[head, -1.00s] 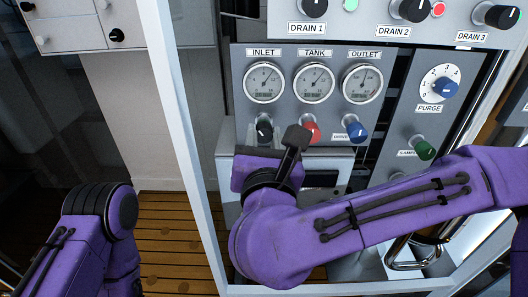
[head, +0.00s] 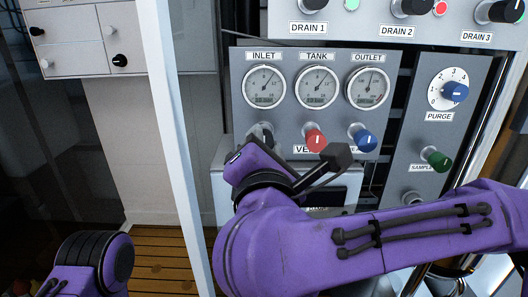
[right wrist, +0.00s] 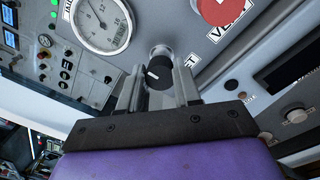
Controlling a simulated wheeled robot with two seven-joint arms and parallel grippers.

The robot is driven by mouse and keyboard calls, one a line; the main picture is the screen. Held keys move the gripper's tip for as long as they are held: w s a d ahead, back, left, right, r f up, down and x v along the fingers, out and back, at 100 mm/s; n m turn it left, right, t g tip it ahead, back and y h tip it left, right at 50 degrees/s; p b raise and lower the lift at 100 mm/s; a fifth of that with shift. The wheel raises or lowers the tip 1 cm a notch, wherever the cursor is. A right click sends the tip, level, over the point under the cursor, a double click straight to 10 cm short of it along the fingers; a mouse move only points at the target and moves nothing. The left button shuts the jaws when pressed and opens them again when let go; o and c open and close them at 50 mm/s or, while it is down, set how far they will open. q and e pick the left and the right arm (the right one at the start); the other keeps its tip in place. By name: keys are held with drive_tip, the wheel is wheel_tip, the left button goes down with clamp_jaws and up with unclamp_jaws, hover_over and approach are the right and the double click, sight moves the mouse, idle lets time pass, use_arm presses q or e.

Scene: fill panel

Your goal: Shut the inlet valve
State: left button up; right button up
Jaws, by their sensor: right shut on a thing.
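The inlet valve is a black knob with a white pointer line, seen in the right wrist view (right wrist: 158,74) below a round gauge (right wrist: 98,22). The right gripper's two grey fingers (right wrist: 158,88) are shut on the knob, one on each side. The pointer line looks tilted in the wrist view. My left arm shows at the lower left of the head view, but its gripper is out of view.
A red vent knob (head: 315,139) and a blue knob (head: 362,138) sit close to the right of the inlet knob. The purge dial (head: 449,90) and a green knob (head: 436,158) are further right. A white frame post (head: 178,150) stands left of the panel.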

idle(0.4)
drive_tip(key=o, duration=1)
drive_tip(key=shift+o, duration=0.2)
drive_tip(key=shift+s, duration=0.1)
drive_tip(key=s, duration=1)
drive_tip(key=shift+s+d+f, duration=0.15)
drive_tip(key=shift+f, duration=0.1)
